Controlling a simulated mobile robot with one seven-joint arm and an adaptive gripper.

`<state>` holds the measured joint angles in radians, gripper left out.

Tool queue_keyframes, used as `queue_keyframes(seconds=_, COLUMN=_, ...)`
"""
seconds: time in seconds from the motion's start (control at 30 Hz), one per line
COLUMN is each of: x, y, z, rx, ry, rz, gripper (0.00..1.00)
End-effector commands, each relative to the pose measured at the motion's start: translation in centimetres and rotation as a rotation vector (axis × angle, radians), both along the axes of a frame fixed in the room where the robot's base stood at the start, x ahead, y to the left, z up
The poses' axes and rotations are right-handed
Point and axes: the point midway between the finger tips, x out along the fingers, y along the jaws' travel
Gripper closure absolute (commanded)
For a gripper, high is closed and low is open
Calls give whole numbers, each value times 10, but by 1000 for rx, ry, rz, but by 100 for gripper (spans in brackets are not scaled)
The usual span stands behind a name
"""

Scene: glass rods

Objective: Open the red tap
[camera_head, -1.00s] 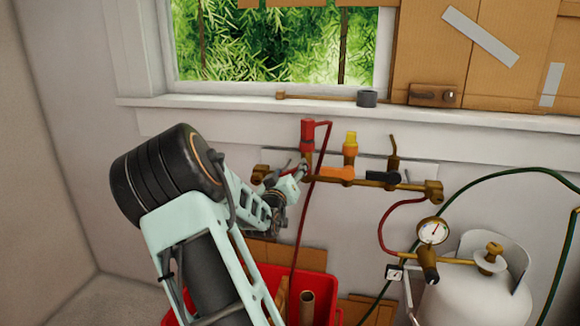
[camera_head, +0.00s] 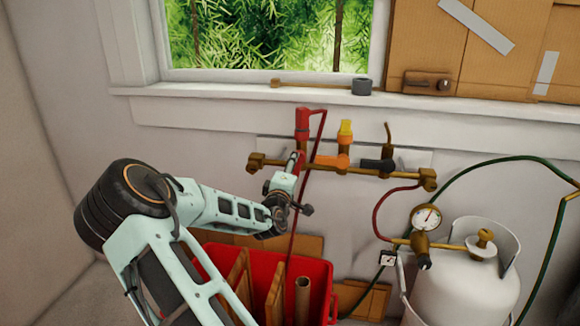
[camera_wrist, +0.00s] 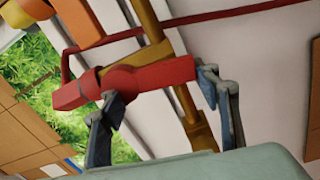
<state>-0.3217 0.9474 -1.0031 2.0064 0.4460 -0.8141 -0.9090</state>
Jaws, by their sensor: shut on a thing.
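The red tap's lever (camera_head: 302,160) is on the brass pipe below the window, under the red hose fitting (camera_head: 302,122). In the wrist view the red lever (camera_wrist: 150,77) crosses between my fingertips, with the brass pipe behind it. My gripper (camera_head: 298,164) is shut on the red lever, one finger at each side of it (camera_wrist: 160,90). In the head view my gripper comes up from below and hides part of the lever.
The orange lever (camera_head: 331,160) and the black lever (camera_head: 378,164) sit close by on the right, on the same pipe (camera_head: 400,175). A red bin (camera_head: 320,270) with boards is below. A gas cylinder (camera_head: 460,290) with a gauge and hoses stands at right.

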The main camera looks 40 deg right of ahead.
Motion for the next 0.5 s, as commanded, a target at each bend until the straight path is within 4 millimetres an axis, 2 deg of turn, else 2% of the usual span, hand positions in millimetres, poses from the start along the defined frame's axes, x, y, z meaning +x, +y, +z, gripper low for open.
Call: queue_keyframes(seconds=0.5, x=-6, y=-5, z=-3, rx=-120, ry=142, rz=0, gripper=87)
